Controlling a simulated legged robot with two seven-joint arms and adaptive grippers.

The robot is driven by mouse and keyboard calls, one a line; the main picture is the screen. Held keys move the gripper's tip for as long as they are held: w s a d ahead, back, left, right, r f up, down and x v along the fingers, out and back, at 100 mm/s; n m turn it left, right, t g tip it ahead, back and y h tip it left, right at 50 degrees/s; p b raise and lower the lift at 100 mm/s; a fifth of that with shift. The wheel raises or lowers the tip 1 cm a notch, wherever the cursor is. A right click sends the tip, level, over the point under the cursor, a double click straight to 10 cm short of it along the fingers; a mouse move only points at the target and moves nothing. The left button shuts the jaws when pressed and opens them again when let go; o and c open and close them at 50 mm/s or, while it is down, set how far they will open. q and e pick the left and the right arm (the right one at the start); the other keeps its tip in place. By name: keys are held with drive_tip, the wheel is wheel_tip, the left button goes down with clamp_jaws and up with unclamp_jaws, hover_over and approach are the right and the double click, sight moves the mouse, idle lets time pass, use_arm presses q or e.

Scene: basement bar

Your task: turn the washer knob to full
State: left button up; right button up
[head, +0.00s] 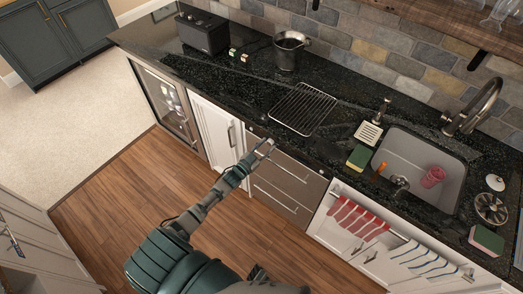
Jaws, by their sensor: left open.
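A steel-fronted appliance with long bar handles (285,185), which looks like the washer, is built in under the dark counter near the middle of the head view. I cannot make out its knob clearly; the top left of its front is partly behind my gripper. My left gripper (266,149) is open, with nothing seen between its fingers. It is in front of the upper left part of the steel front, just below the counter edge. I cannot tell whether it touches the front. My right gripper is not in view.
A wire rack (304,108) lies on the dark counter (245,100) above the appliance. A sink (425,165) holds a red cup (433,177). A white cabinet door (213,138) is left of the appliance, and a striped towel (357,219) hangs to its right. The wood floor (150,185) is clear.

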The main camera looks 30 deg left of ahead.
use_arm(q)
drive_tip(key=s+a, duration=0.2)
drive_tip(key=s, duration=0.9)
drive_tip(key=shift+s+f, duration=0.25)
drive_tip(key=shift+f, duration=0.2)
drive_tip(key=s+d+f+n+g+y, duration=0.15)
drive_tip(key=s+f+g, duration=0.35)
drive_tip(key=f, duration=0.8)
drive_tip(key=s+d+f+n+g+y, duration=0.1)
drive_tip(key=s+d+f+g+y, duration=0.15)
drive_tip(key=s+f, duration=0.75)
drive_tip(key=s+d+f+g, duration=0.5)
drive_tip(key=s+f, duration=0.4)
drive_tip(key=s, duration=0.1)
drive_tip(key=s+d+f+g+h, duration=0.1)
drive_tip(key=s+d+f+g, duration=0.3)
drive_tip(key=s+f, duration=0.5)
drive_tip(key=s+d, duration=0.1)
drive_tip(key=d, duration=0.1)
drive_tip(key=shift+s+d+m+g, duration=0.3)
drive_tip(key=shift+s+m+g, duration=0.05)
